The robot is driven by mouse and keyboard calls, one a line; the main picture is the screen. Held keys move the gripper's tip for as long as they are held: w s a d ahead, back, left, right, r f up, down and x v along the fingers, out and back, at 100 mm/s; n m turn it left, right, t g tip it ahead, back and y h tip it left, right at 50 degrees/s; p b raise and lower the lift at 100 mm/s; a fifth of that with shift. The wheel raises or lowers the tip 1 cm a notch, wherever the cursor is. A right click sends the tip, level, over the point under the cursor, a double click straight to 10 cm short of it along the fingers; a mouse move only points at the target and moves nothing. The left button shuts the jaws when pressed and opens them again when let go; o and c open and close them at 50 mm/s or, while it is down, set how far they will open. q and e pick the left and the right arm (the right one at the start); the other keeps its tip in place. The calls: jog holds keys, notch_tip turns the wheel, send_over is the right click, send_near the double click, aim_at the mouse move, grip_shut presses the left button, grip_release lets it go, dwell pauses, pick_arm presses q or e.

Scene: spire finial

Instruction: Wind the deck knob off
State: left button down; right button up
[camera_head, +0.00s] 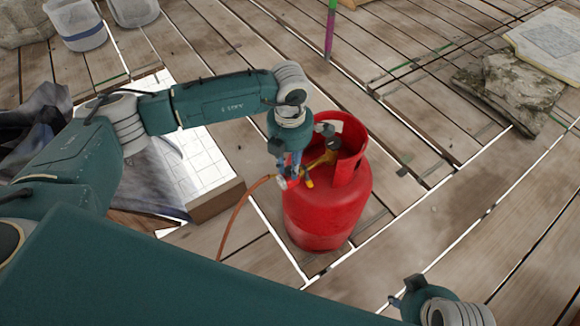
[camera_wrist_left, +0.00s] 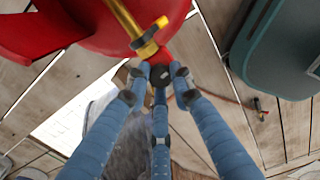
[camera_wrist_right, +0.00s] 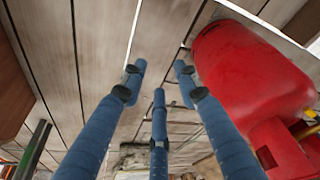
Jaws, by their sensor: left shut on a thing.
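A red gas bottle (camera_head: 328,200) stands upright on the plank deck, with a red collar around its top. A yellow brass valve fitting (camera_head: 318,165) sits inside the collar, with an orange hose (camera_head: 237,216) running down from it. My left gripper (camera_head: 292,166) reaches down to the near-left side of this fitting. In the left wrist view its fingers close around a small dark knob (camera_wrist_left: 160,76) below the yellow fitting (camera_wrist_left: 146,36); the fingertips hide part of it. My right gripper (camera_wrist_right: 158,80) is open and empty above the deck, beside the bottle (camera_wrist_right: 245,75).
A box with a white tiled top (camera_head: 205,165) lies left of the bottle, beside dark cloth (camera_head: 40,115). Buckets (camera_head: 78,25) stand at the back left. Stone slabs (camera_head: 510,90) lie at the right. Planks right of the bottle are clear.

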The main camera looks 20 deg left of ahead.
aim_at(290, 169)
pick_arm(q)
jog(key=shift+m+b, duration=0.4)
jog(key=shift+m, duration=0.8)
pick_arm(e)
jog(key=v, duration=0.3)
jog(key=shift+r, duration=0.2)
pick_arm(q)
jog(key=shift+r, duration=0.1)
jog(key=c, duration=1.5)
grip_release()
notch_tip(290, 169, up, 12)
